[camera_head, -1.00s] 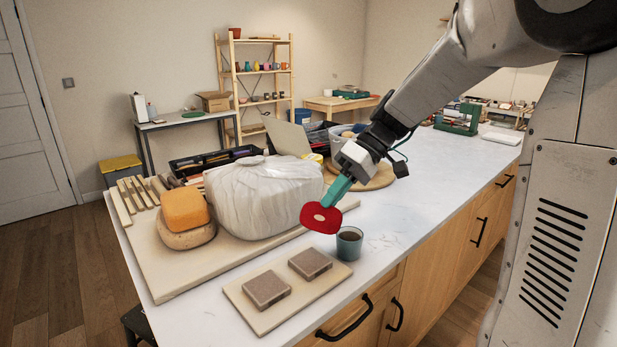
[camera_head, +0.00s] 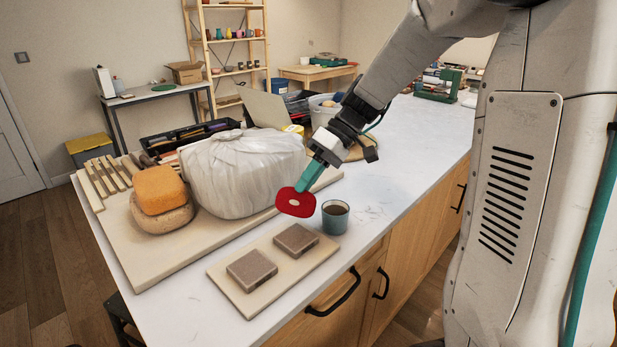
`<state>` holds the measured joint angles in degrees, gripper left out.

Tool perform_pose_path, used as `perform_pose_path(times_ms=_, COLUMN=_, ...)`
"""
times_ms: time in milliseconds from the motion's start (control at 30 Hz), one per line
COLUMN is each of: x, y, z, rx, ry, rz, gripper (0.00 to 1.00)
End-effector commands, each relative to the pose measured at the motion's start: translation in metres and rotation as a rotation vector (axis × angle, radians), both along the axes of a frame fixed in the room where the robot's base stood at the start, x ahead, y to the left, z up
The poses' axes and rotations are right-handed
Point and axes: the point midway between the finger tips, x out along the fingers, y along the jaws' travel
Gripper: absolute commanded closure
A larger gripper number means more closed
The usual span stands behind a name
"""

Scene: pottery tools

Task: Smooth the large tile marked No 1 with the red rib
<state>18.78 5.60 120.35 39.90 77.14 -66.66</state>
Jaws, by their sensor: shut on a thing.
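My gripper (camera_head: 301,187) has teal fingers and is shut on the red rib (camera_head: 295,203), a flat red piece with a pale hole in it. The rib is held in the air, left of the teal cup and beyond the tiles in the picture. Two square brown tiles lie on a pale board (camera_head: 262,303): a nearer left tile (camera_head: 251,271) and a farther right tile (camera_head: 296,240). They look about the same size. I cannot make out any number marks on them.
A teal cup (camera_head: 335,218) of dark liquid stands close right of the rib. A large wrapped bundle (camera_head: 240,172), an orange sponge (camera_head: 160,190) and wooden tools (camera_head: 105,175) sit on the left.

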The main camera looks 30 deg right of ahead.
Motion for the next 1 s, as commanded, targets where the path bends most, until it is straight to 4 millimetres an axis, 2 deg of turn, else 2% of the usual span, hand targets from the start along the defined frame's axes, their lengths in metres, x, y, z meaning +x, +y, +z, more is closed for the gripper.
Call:
perform_pose_path(times_ms=500, x=-0.006, y=0.034, z=-0.042, rx=0.001, ry=0.002, rz=0.000, gripper=1.00)
perform_pose_path(times_ms=1000, x=-0.006, y=0.035, z=-0.044, rx=0.000, ry=0.001, rz=-0.001, gripper=1.00)
